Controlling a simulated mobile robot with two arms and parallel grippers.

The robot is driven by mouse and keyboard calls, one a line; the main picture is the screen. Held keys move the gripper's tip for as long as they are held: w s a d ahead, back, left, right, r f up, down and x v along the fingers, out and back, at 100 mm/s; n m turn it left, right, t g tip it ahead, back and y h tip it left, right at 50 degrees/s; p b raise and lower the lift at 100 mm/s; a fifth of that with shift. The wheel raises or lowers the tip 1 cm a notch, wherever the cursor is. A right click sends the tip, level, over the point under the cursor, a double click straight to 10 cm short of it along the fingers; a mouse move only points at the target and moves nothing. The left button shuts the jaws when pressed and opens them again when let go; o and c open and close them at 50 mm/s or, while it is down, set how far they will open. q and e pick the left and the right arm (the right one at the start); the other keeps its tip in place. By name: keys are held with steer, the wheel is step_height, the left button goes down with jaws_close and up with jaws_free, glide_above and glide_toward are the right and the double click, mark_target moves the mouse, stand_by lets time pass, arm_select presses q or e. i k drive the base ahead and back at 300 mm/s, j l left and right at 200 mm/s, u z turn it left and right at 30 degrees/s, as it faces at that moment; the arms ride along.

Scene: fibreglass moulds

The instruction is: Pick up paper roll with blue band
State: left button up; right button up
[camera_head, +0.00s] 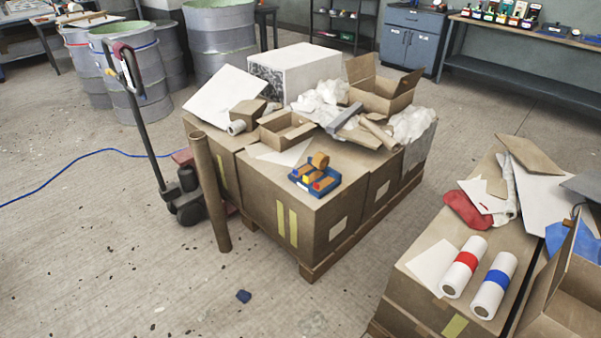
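The paper roll with the blue band (494,285) is white and lies on top of a brown cardboard box (415,297) at the lower right of the head view. A similar white roll with a red band (464,267) lies just to its left, roughly parallel to it. Both rolls lie tilted in the picture, with their near ends toward the bottom. Neither of my grippers shows in this view.
An open cardboard box (571,309) stands close right of the blue-banded roll. A red cloth-like item (466,211) and loose sheets lie behind the rolls. A loaded pallet (311,273) stands at centre, with a brown tube (209,192) leaning on it. Floor at the lower left is mostly clear.

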mark_target(486, 303)
steer(key=z, duration=1.45)
